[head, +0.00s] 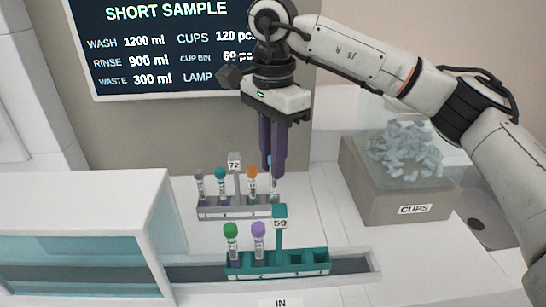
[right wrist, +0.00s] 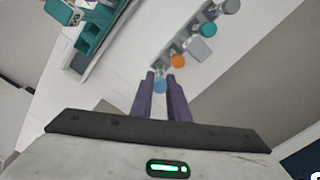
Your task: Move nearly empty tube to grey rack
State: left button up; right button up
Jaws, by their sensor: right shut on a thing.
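My right gripper (head: 272,168) points down, its dark purple fingers shut on a tube with a light blue cap (right wrist: 160,86). The fingers hide much of this tube in the head view. Its lower end shows at the right end of the grey rack (head: 235,213); I cannot tell whether it is seated in the rack or just above it. The grey rack, tagged 72, holds a grey-capped tube (head: 200,185), a teal-capped tube (head: 221,185) and an orange-capped tube (head: 252,182). My left gripper is in neither view.
A teal rack (head: 262,273) tagged 59 stands nearer, in the track, with a green-capped tube (head: 231,240) and a purple-capped tube (head: 259,240); its right slots look empty. A CUPS bin (head: 400,200) stands right. A glass-fronted housing (head: 80,260) is at left.

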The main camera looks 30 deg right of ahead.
jog(key=shift+f, duration=0.3)
jog(key=shift+f, duration=0.2)
jog(key=o, duration=0.9)
